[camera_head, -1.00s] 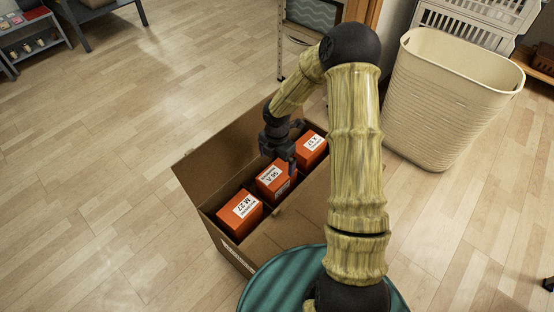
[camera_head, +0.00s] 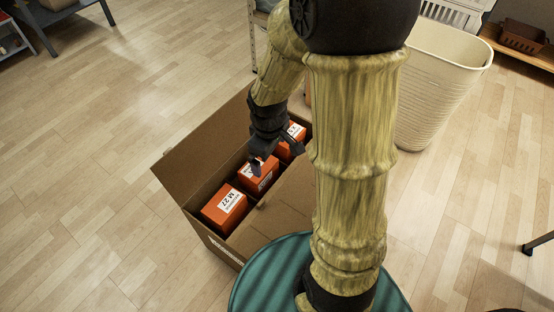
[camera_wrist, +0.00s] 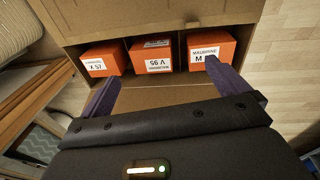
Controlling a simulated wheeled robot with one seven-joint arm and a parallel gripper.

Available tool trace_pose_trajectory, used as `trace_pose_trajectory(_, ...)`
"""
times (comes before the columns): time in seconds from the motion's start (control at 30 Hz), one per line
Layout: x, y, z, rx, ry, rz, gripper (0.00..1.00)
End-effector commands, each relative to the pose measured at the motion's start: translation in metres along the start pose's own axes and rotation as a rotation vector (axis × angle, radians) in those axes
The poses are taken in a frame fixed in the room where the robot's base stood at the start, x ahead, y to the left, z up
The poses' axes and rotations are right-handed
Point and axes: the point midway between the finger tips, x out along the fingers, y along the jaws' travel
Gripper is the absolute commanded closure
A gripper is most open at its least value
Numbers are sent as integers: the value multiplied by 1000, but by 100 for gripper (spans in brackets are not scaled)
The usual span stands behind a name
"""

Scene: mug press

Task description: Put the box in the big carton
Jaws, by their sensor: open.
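The big carton (camera_head: 178,162) is open-topped brown cardboard on the floor, with raised flaps. Three orange boxes with white labels stand in a row inside it: the M 27 box (camera_head: 216,219), the middle box (camera_head: 266,185) and a far box (camera_head: 284,153), partly covered by my gripper and arm. The wrist view shows the far box (camera_wrist: 100,55), middle box (camera_wrist: 152,64) and M-labelled box (camera_wrist: 223,43) side by side. My gripper (camera_head: 277,157) is open and empty, just above the middle and far boxes. Its spread fingers also show in the wrist view (camera_wrist: 161,74).
A round green ribbed surface (camera_head: 270,275) lies at the carton's near side. A cream basket (camera_head: 445,85) stands behind my arm at the right. Wooden floor (camera_head: 80,190) is clear at the left.

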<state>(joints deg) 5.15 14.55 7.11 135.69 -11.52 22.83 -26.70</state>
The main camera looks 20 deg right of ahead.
Motion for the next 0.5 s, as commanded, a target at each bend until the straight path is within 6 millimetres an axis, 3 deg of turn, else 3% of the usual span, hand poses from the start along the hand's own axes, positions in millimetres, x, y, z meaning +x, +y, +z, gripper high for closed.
trace_pose_trajectory(0.1,-26,-17,21,315,51,12,0)
trace_pose_trajectory(0.23,-41,-31,37,575,96,2,0)
trace_pose_trajectory(0.5,-45,-36,43,685,112,-8,0)
